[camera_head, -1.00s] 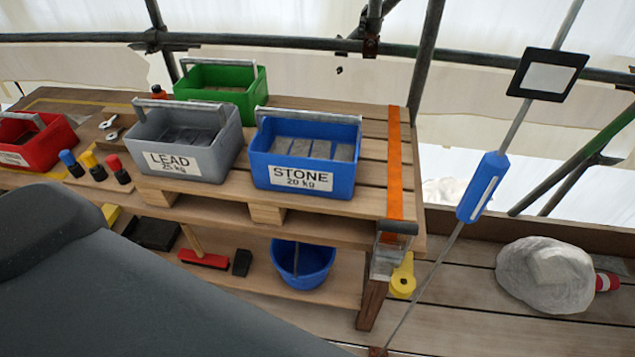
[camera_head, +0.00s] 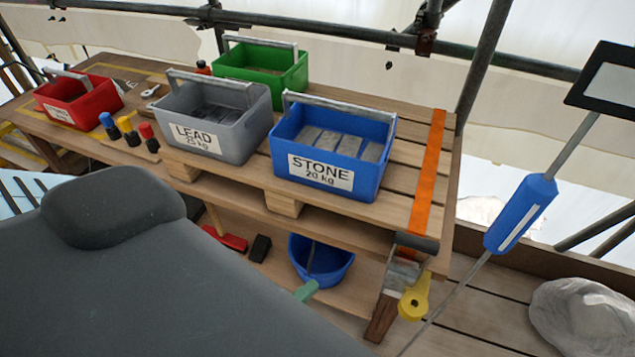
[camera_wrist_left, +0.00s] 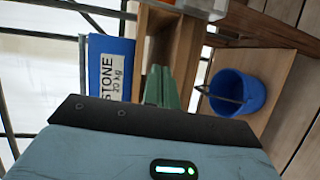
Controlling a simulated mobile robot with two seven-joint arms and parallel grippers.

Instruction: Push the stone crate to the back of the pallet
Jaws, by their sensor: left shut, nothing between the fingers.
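The blue stone crate (camera_head: 375,180), labelled STONE 20 kg and holding grey blocks, stands upright at the front of the wooden pallet (camera_head: 402,180). It also shows sideways in the left wrist view (camera_wrist_left: 98,45). My left gripper (camera_head: 306,291) shows only as a green fingertip in the head view, below and in front of the crate, in front of the blue bucket. In the left wrist view its green fingers (camera_wrist_left: 161,88) are together and empty, beside the crate in the picture and apart from it. My right gripper is not in view.
A grey lead crate (camera_head: 238,150) stands left of the stone crate, with a green crate (camera_head: 290,88) behind. A red crate (camera_head: 70,112) is at far left. An orange strap (camera_head: 428,170) crosses the pallet's right side. The blue bucket (camera_head: 325,272) sits below. Slats behind the stone crate look clear.

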